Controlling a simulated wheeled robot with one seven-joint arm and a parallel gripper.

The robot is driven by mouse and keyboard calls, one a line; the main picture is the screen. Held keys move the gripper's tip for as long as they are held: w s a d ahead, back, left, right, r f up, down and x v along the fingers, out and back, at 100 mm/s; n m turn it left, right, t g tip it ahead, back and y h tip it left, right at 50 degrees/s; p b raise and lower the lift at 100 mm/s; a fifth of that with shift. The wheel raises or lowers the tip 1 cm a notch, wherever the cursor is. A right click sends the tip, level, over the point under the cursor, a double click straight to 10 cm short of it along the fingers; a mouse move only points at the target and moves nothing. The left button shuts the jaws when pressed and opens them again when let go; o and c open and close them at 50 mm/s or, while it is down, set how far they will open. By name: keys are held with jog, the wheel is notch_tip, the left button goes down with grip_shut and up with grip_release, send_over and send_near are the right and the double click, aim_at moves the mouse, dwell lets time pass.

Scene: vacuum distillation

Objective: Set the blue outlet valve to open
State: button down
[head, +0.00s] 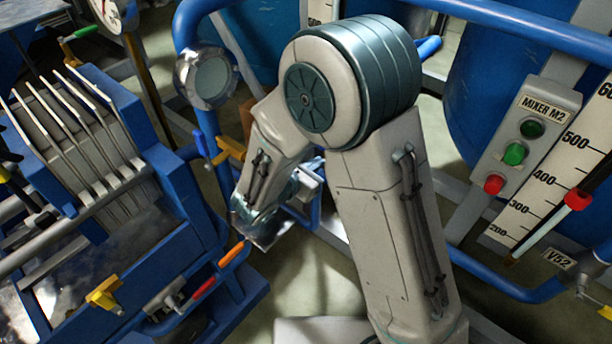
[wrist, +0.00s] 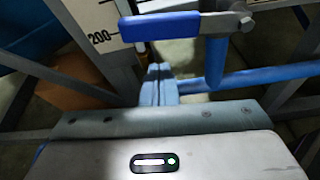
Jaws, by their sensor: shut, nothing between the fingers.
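A blue lever handle (wrist: 160,26) lies roughly level across the upper wrist view. Its right end joins a grey metal fitting with a bolt, above a blue upright pipe (wrist: 216,62). My gripper (wrist: 158,82) shows in the wrist view with its fingers together and nothing between them. The fingertips appear just below the blue handle's left part; I cannot tell whether they touch it. In the head view my bent arm covers much of the middle. A small blue handle (head: 201,144) shows there left of the arm; I cannot tell whether it is the same handle.
A white scale marked 200 (wrist: 102,36) stands behind the blue handle. In the head view, a yellow handle (head: 230,148) is close to my forearm. A blue frame with plates (head: 85,150) stands left, and the Mixer M2 panel (head: 515,150) right. Blue rails cross the area.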

jog(key=shift+s+d+r, duration=0.15)
jog(key=shift+r, duration=1.05)
jog(key=shift+r+b, duration=0.1)
jog(key=shift+b, duration=0.2)
jog(key=shift+r+m, duration=0.15)
jog(key=shift+m, duration=0.15)
